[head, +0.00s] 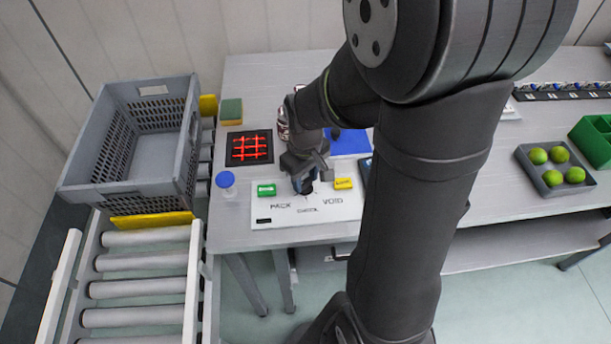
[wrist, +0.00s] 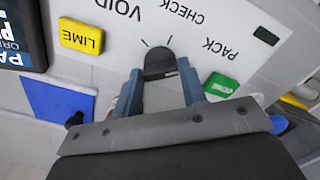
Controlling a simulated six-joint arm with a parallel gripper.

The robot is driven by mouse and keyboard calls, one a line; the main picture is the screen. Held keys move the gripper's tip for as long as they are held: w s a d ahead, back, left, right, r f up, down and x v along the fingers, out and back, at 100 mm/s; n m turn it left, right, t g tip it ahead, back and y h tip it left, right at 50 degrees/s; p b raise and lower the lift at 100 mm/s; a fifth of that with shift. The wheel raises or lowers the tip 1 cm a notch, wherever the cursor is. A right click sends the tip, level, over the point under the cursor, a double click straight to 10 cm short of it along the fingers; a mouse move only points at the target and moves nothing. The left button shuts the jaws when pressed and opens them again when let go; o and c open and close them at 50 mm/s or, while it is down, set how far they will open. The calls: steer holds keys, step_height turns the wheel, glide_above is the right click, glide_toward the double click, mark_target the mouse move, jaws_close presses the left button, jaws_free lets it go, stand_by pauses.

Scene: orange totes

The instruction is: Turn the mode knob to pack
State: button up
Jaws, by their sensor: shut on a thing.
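The mode knob (wrist: 160,64) is black and sits on a white panel (head: 275,213) printed PACK, CHECK and VOID. In the head view PACK is at the left, CHECK in the middle and VOID at the right. In the wrist view the order is reversed and upside down. My gripper (head: 304,186) points down over the knob, its blue-grey fingers on either side of it, shut on it. Tick marks show beside the knob in the wrist view. Which mark the knob points to is unclear; in the head view my gripper mostly hides it.
A green block (head: 266,190) and a yellow LIME block (head: 343,183) flank the knob closely. A blue-lidded jar (head: 225,180) stands left of the panel. A red-grid black tray (head: 234,134) and a blue mat (head: 349,142) lie behind. A grey crate (head: 120,189) is left.

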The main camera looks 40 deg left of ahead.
mark_target(305, 181)
steer(key=shift+m, duration=0.8)
steer(key=o, duration=1)
step_height(305, 181, up, 18)
steer(key=shift+f, duration=0.25)
steer(key=shift+f, duration=0.1)
step_height(305, 181, down, 17)
steer(key=shift+f, duration=0.15)
stand_by(0.4)
